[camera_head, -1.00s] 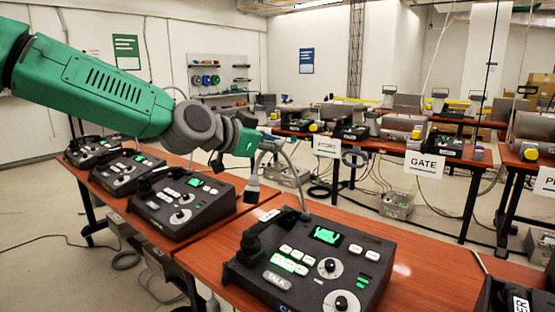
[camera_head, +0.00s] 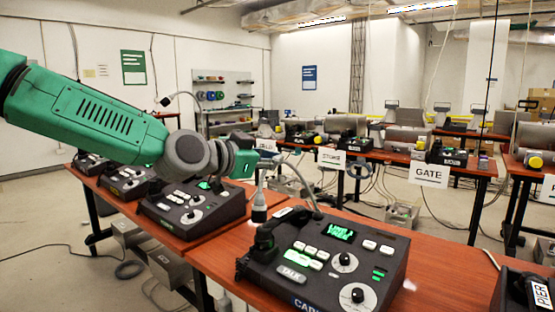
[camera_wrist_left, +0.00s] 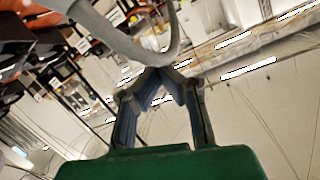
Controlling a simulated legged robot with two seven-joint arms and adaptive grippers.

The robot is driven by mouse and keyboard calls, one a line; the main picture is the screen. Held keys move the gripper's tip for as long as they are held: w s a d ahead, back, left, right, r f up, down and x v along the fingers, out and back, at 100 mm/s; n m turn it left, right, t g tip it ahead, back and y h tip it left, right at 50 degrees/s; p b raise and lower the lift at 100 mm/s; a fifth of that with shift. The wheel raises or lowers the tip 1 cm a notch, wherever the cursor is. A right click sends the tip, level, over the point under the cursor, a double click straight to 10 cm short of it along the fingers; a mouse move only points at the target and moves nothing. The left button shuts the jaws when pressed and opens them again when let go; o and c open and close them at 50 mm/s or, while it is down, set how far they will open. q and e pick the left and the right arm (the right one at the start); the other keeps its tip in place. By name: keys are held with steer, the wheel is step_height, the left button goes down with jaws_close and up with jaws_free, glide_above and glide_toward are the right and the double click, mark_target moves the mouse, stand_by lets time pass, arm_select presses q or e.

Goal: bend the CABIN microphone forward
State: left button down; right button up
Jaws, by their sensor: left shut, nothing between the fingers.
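The CABIN phone (camera_head: 375,255) is the dark desk unit at the front of the wooden desk, its label partly cut off by the lower edge. Its microphone (camera_head: 259,208) hangs head-down at the end of a grey gooseneck, above the handset at the phone's left. The neck rises from the phone's back edge and arches left. My left gripper (camera_head: 272,161) is at the arch of the neck, its fingers small and partly hidden. In the left wrist view the fingers (camera_wrist_left: 160,78) are shut and empty, with a grey curved neck passing close to their tips. My right gripper is out of view.
Several similar phones, one of them here (camera_head: 195,205), stand along the desk to the left, under my arm. The PIER phone (camera_head: 530,290) is at the lower right corner. A second row of desks with a GATE sign (camera_head: 429,175) stands behind, across a floor with cables.

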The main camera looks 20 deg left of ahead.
arm_select(q)
steer(key=shift+s+a+f, duration=0.1)
steer(key=shift+a+f, duration=0.35)
steer(key=shift+f, duration=0.1)
step_height(320, 180, up, 4)
steer(key=w+d+p, duration=0.1)
steer(key=d+p, duration=0.1)
steer(key=p, duration=0.1)
steer(key=v, duration=1)
steer(key=shift+f, duration=0.25)
steer(key=shift+d, duration=0.25)
